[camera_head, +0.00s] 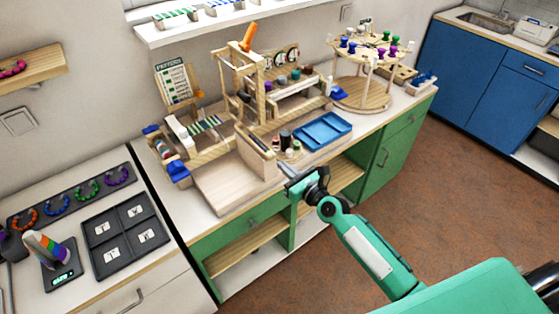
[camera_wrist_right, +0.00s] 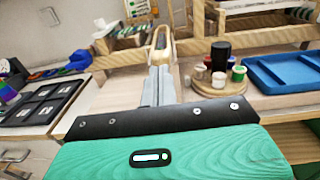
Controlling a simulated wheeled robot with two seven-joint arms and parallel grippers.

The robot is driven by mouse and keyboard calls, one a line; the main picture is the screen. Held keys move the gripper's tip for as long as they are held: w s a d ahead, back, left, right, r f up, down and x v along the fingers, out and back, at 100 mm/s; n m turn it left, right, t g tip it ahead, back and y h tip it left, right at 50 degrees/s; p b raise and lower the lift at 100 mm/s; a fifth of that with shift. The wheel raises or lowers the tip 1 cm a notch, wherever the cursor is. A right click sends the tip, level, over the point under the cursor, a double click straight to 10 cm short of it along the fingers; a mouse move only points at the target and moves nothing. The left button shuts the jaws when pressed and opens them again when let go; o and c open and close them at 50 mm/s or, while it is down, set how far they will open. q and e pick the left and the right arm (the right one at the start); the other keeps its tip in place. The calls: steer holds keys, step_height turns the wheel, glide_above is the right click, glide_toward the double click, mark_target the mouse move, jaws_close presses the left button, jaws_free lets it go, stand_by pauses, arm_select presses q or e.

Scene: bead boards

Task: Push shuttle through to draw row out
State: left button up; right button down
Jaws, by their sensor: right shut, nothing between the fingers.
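A wooden bead loom (camera_head: 262,92) with an upright frame and an orange handle stands on the counter. A strip of coloured rows (camera_head: 205,125) lies at its left side. A long slotted wooden piece, seemingly the shuttle (camera_head: 258,144), sticks out of the loom toward the front. It shows in the right wrist view (camera_wrist_right: 161,40), straight beyond the fingertips. My right gripper (camera_head: 288,176) is shut and empty, in front of the loom near the counter's front edge. In the wrist view its fingers (camera_wrist_right: 158,80) point at the slotted piece; whether they touch it is unclear.
A blue tray (camera_head: 323,131) and several small spools (camera_head: 290,143) stand right of the loom. A round wooden rack (camera_head: 362,95) is farther right. A dark four-part tray (camera_head: 126,231) lies on the left counter. A bare wooden board (camera_head: 222,188) lies in front of the loom.

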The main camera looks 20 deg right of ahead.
mark_target(261, 145)
steer(key=shift+x, duration=1.55)
steer(key=b+x, duration=0.2)
steer(key=x, duration=0.6)
steer(key=shift+w, duration=0.4)
steer(key=shift+w+a, duration=0.1)
steer(key=shift+w, duration=0.2)
steer(key=shift+s, duration=0.1)
